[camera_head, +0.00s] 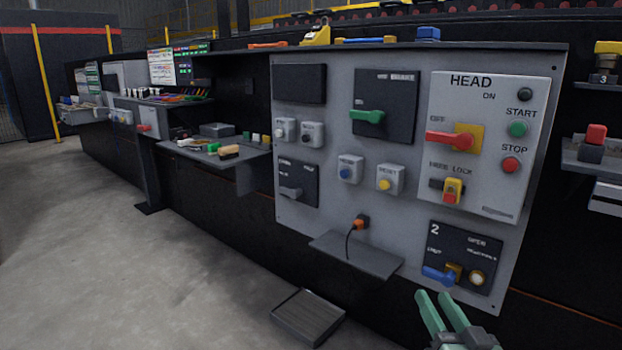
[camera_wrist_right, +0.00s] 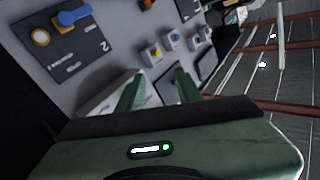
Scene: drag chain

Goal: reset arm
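My right gripper (camera_head: 441,309) is at the lower right of the head view, in front of the lower part of the grey control panel (camera_head: 310,215). Its two green fingers are apart, with nothing seen between them. The right wrist view also shows the spread fingers of the right gripper (camera_wrist_right: 158,88), with the panel beyond them. The panel plate marked 2 (camera_head: 462,240), with a blue lever (camera_head: 437,275) and a round pale button (camera_head: 476,278), is just above the fingertips. The blue lever also shows in the right wrist view (camera_wrist_right: 73,16). My left gripper is not in view.
A small shelf (camera_head: 357,257) juts from the panel, with an orange plug and black cable (camera_head: 358,224) above it. A low step (camera_head: 307,316) stands on the floor. A side table (camera_head: 222,152) holds small items. The floor at left is clear.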

